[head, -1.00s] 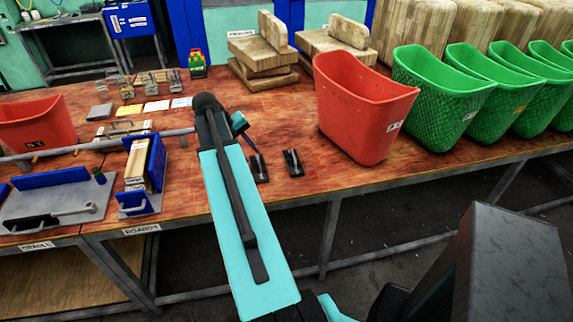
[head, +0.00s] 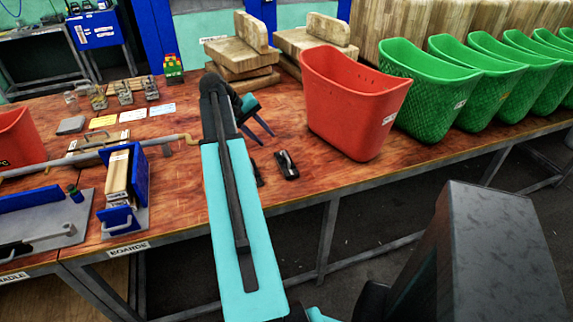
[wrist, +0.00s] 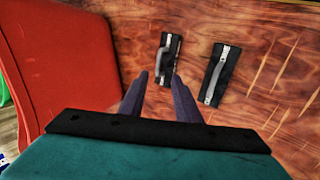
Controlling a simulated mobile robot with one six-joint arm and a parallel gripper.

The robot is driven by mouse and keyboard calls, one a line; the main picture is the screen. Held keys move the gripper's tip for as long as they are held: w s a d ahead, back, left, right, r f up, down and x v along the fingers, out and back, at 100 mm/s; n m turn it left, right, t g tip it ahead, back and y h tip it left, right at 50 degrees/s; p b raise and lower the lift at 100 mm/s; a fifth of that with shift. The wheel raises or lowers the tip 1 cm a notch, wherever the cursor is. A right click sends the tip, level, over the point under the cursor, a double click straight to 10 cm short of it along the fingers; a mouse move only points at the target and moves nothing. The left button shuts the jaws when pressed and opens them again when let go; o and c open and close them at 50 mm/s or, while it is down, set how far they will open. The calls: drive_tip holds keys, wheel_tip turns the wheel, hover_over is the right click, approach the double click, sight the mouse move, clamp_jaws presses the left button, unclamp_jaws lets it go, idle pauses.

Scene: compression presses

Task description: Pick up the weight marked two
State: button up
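Two small black blocks with grey handles lie side by side on the wooden table, and I cannot read a number on either. One black block (head: 287,166) lies clear to the right of my arm in the head view; the other (head: 257,172) is mostly hidden behind my arm. In the wrist view, one block (wrist: 166,62) lies just beyond my fingertips and the other block (wrist: 219,76) lies to its right. My gripper (head: 256,127) is open and empty above the table; its two spread fingers also show in the wrist view (wrist: 159,80).
A red bin (head: 352,105) stands right of the blocks and shows at the left of the wrist view (wrist: 60,70). Green bins (head: 425,90) stand farther right. Wooden slabs (head: 240,55) are stacked behind. A blue board holder (head: 137,185) stands to the left.

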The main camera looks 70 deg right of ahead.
drive_tip(key=p, duration=0.1)
hover_over(286, 156)
drive_tip(key=w+a, duration=0.3)
wheel_tip(286, 156, down, 7)
drive_tip(key=shift+d, duration=0.2)
drive_tip(key=shift+s, duration=0.1)
drive_tip(key=shift+s+d+f+p, duration=0.35)
drive_tip(key=shift+d+f+p, duration=0.15)
drive_tip(key=shift+p, duration=0.25)
drive_tip(key=shift+p+x, duration=0.5)
drive_tip(key=shift+x, duration=1.35)
clamp_jaws()
drive_tip(key=shift+r, duration=0.15)
